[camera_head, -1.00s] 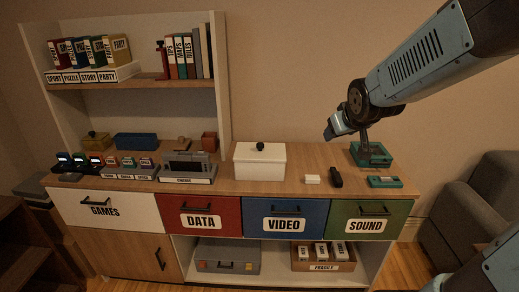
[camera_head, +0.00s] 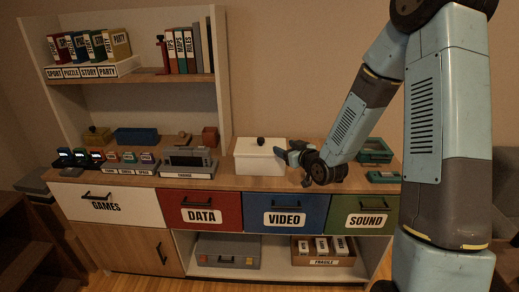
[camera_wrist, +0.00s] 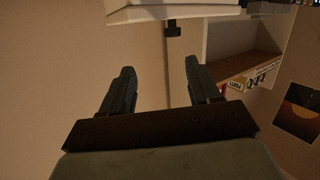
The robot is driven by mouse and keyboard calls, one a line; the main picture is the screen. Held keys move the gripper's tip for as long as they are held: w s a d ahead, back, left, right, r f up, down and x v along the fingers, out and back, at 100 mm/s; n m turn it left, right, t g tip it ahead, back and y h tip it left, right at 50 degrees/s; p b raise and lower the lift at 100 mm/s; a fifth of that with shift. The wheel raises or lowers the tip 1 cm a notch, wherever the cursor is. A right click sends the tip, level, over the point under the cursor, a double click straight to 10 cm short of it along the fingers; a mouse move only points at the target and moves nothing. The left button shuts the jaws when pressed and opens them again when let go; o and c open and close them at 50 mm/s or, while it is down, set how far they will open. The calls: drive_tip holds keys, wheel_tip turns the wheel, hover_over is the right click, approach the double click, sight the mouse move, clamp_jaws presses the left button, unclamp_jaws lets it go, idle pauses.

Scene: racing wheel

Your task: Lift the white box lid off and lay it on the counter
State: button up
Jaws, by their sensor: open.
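The white box (camera_head: 258,168) stands on the counter with its white lid (camera_head: 250,149) on top. A small black knob (camera_head: 261,141) sits at the lid's middle. My gripper (camera_head: 281,155) is at the box's right side, near the lid's right edge, with its fingers pointing left. In the wrist view my gripper (camera_wrist: 159,68) shows its two fingers apart with nothing between them. Part of the white lid (camera_wrist: 170,12) and the dark knob (camera_wrist: 174,30) are at the top of that view, beyond the fingertips. Whether a finger touches the box cannot be told.
The counter (camera_head: 222,183) has a narrow bare strip in front of the box. A grey game tray (camera_head: 188,172) stands left of it. A teal device (camera_head: 375,152) and a smaller teal item (camera_head: 382,177) lie to the right. A tall shelf (camera_head: 140,78) rises behind left.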

sight(263, 141)
drive_tip(key=shift+m+t+y, duration=0.3)
drive_tip(key=shift+t+y, duration=0.5)
drive_tip(key=shift+y, duration=0.1)
drive_tip(key=w+a+f, duration=0.1)
drive_tip(key=w+a, duration=0.3)
drive_tip(key=w+a+f, duration=0.1)
drive_tip(key=w+a, duration=0.1)
drive_tip(key=w, duration=0.1)
drive_tip(key=shift+a+f, duration=0.15)
drive_tip(key=shift+f, duration=0.15)
drive_tip(key=shift+f+x, duration=0.1)
drive_tip(key=shift+x, duration=1.25)
drive_tip(key=shift+f+x, duration=0.15)
drive_tip(key=shift+x, duration=1.15)
drive_tip(key=shift+c, duration=0.3)
drive_tip(key=c, duration=1)
drive_tip(key=shift+r, duration=0.15)
